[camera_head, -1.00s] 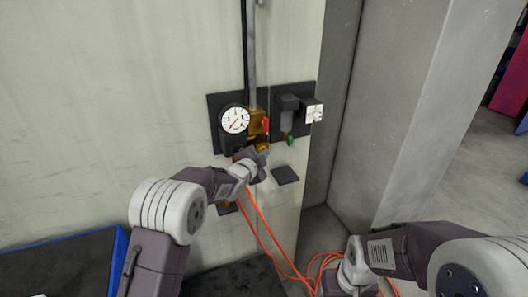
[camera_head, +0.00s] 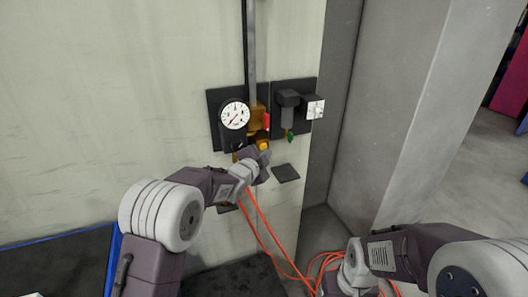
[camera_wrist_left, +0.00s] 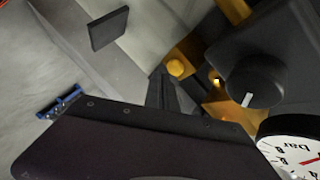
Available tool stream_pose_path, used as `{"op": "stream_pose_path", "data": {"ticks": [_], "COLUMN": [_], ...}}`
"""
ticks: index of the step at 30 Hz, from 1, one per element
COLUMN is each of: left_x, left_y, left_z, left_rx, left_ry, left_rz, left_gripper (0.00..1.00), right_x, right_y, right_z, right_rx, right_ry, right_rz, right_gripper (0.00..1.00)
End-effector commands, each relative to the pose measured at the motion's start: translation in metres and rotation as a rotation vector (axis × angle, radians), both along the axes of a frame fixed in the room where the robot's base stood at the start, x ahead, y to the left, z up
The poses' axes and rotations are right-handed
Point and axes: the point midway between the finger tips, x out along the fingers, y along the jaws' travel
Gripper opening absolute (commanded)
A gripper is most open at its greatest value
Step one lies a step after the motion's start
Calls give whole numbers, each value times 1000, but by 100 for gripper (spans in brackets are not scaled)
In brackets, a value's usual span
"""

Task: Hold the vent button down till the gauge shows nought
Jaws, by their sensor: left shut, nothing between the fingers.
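The round white gauge (camera_head: 235,115) is on a dark plate on the wall. Its red needle points to the lower left; the figures are too small to read there. The gauge is cut off in the left wrist view (camera_wrist_left: 296,150), marked "bar". A round yellow button (camera_head: 263,145), likely the vent button, sits below the brass fitting; it also shows in the left wrist view (camera_wrist_left: 176,67). My left gripper (camera_head: 264,156) is shut and empty, its tips just beside the button; I cannot tell whether they touch. My right gripper (camera_head: 333,287) is low, its fingers not clear.
A black knob (camera_wrist_left: 257,82) sits beside the gauge. A red lever (camera_head: 266,122) and a second plate with a green-tipped part (camera_head: 290,136) are close by. Orange cables (camera_head: 268,240) hang below. A grey pillar (camera_head: 385,110) stands to the right.

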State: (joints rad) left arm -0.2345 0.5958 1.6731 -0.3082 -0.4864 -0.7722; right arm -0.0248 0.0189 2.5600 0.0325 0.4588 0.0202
Motion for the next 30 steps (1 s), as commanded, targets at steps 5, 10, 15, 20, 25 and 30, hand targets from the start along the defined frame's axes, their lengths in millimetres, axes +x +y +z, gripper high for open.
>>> {"op": "stream_pose_path", "data": {"ticks": [5, 10, 15, 20, 25, 30], "left_x": [-1, -5, -21, -35, -46, -47], "left_y": [0, -2, -9, -16, -19, -20], "left_z": [1, -2, -4, -4, -1, 1], "left_rx": [0, -1, -1, 0, -1, 0], "left_ry": [0, -1, -2, -2, -2, 1], "left_rz": [0, 0, -2, -2, -1, -1], "left_gripper": [0, 0, 0, 0, 0, 0], "right_x": [0, 0, 0, 0, 0, 0], "right_y": [0, 0, 0, 0, 0, 0], "right_z": [0, -8, -28, -44, -51, -50], "right_rx": [0, 0, 0, 0, 0, 0], "right_ry": [0, 0, 0, 0, 0, 0], "right_rz": [0, 0, 0, 0, 0, 0], "right_gripper": [73, 73, 73, 73, 73, 73]}}
